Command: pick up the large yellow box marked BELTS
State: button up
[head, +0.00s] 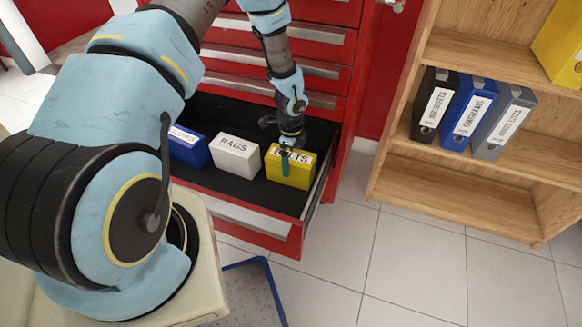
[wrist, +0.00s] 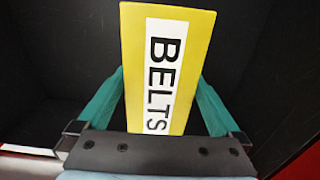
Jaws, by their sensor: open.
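The yellow box marked BELTS (head: 290,172) sits at the right end of the open red drawer (head: 235,212). Its white label partly shows behind my gripper (head: 287,158) in the head view. In the wrist view the box (wrist: 190,65) lies between the two teal fingers of my gripper (wrist: 162,95), one on each side. The fingers are open around the near part of the box. I cannot tell whether either finger touches it.
In the drawer, a white box marked RAGS (head: 235,158) stands just left of the yellow box, and a blue box (head: 187,147) farther left. A wooden shelf (head: 470,190) with binders and another yellow box (head: 562,45) stands right. Tiled floor (head: 400,265) lies clear between.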

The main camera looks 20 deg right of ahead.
jog(key=shift+f, duration=0.95)
jog(key=c, duration=1.4)
jog(key=shift+r, duration=0.1)
jog(key=shift+c, duration=0.2)
